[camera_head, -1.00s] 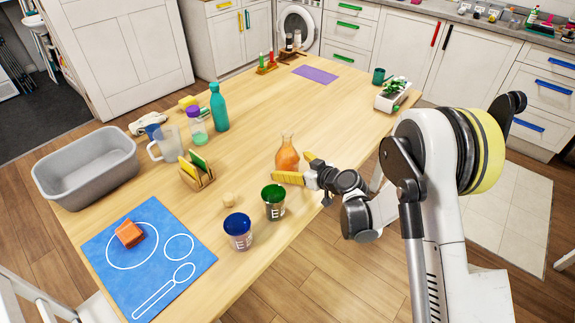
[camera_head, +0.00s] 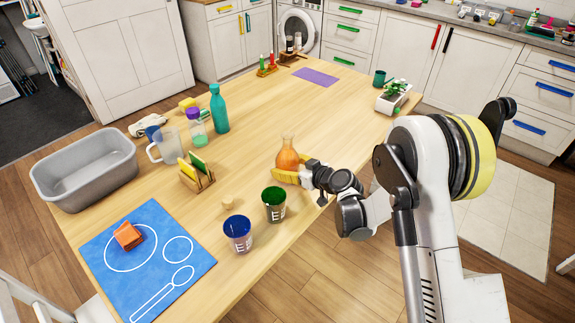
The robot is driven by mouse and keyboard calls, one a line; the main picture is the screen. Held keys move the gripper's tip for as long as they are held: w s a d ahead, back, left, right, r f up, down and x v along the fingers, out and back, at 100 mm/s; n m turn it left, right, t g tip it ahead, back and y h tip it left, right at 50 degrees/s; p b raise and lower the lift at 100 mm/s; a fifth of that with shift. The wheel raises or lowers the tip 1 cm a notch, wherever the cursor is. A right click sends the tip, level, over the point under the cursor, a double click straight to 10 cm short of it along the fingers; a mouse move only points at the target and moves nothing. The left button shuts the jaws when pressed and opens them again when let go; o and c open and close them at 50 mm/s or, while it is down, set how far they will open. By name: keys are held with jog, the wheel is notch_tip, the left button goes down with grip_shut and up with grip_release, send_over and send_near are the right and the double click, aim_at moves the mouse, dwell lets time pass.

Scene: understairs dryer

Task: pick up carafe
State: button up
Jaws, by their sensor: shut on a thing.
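The carafe (camera_head: 287,156) is a small orange vessel with a clear narrow neck, upright near the table's right edge. My gripper (camera_head: 290,176) reaches it from the right and is shut on its lower body. One yellow finger shows in front of the carafe; the other is hidden behind it. The carafe looks to be at table height, and I cannot tell whether its base touches the table.
A green-topped cup (camera_head: 274,205) and a blue-topped cup (camera_head: 238,233) stand just in front of the carafe. A wooden holder (camera_head: 197,177), a teal bottle (camera_head: 218,108) and a grey tub (camera_head: 86,168) are to the left. The table (camera_head: 290,105) behind the carafe is clear.

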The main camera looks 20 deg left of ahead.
aim_at(288, 155)
jog(key=shift+r, duration=0.25)
jog(key=shift+r+p, duration=1.15)
jog(key=shift+r, duration=0.8)
jog(key=w+d+r+p, duration=0.1)
jog(key=d+r+p, duration=0.1)
jog(key=d, duration=0.3)
jog(key=w+d+r+p, duration=0.1)
jog(key=d+r+p, duration=0.1)
jog(key=d+r, duration=0.2)
jog(key=shift+d+r, duration=0.3)
jog(key=shift+d, duration=0.9)
jog(key=shift+s, duration=0.1)
